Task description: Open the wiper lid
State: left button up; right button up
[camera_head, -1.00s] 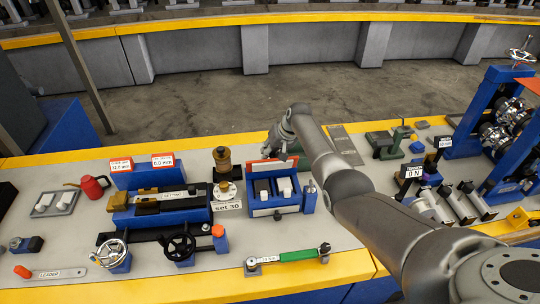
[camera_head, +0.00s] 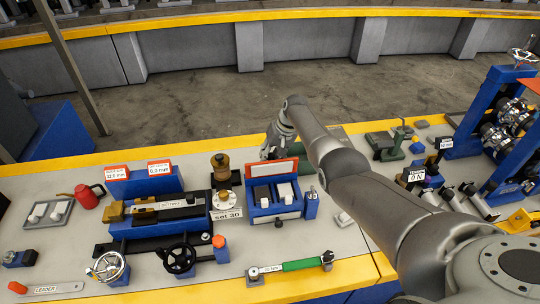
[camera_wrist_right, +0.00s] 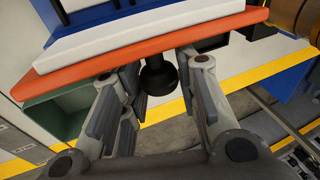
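The wiper box is the blue box (camera_head: 277,212) near the table's middle, with a dark pad and a white pad showing inside. Its wiper lid (camera_head: 272,168), a pale panel with an orange-red edge, stands raised along the box's back side. In the right wrist view the lid's orange edge (camera_wrist_right: 150,45) crosses the top, with a black knob (camera_wrist_right: 158,77) below it. My right gripper (camera_head: 277,148) is just behind the lid. Its fingers (camera_wrist_right: 150,90) are spread on either side of the knob, with gaps showing. My left gripper is out of view.
A brass-topped cylinder (camera_head: 222,168) stands left of the box, beside the blue fixture with handwheels (camera_head: 178,254). A green-handled wrench (camera_head: 300,265) lies in front. A small blue post (camera_head: 311,205) is at the box's right. Blue roller stands (camera_head: 485,135) are far right.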

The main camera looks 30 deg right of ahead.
jog(key=o, duration=0.4)
jog(key=shift+c, duration=0.2)
jog(key=v, duration=1.2)
jog(key=shift+w, duration=0.1)
